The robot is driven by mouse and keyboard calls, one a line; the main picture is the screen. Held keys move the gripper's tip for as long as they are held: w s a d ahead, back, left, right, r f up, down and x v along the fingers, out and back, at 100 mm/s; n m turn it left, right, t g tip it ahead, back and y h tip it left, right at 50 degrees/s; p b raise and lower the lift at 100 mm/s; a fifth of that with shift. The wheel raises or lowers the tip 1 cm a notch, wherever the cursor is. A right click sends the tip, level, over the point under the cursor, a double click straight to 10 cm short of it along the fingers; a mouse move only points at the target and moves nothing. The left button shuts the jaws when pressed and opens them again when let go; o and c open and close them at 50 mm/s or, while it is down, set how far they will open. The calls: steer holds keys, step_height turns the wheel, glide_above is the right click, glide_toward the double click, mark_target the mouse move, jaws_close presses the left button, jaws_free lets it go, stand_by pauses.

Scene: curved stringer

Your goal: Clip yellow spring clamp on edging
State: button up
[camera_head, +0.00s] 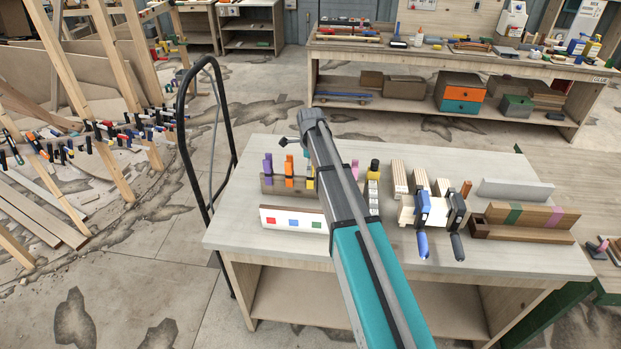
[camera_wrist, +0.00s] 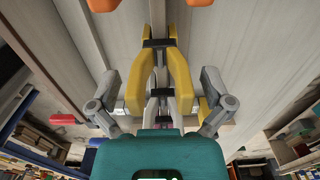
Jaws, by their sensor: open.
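The yellow spring clamp (camera_wrist: 180,77) is in the middle of the wrist view, with two yellow arms and dark and grey parts between them. My gripper (camera_wrist: 159,85) is open, with one finger on each side of the yellow clamp and a visible gap to both. In the head view most of the gripper is hidden at the arm's far end. I cannot tell which piece is the edging.
Purple (camera_head: 267,168) and orange (camera_head: 289,168) clamps stand on the same rack. A white board with coloured squares (camera_head: 290,222) is in front of it. Right of my arm are wood blocks (camera_head: 399,177), a blue-handled clamp (camera_head: 423,215) and a striped strip (camera_head: 530,219). The bench's left front corner (camera_head: 235,228) is clear.

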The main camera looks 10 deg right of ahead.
steer(key=c, duration=1.3)
steer(key=shift+r, duration=0.1)
step_height(320, 180, up, 10)
steer(key=p, duration=1)
stand_by(0.5)
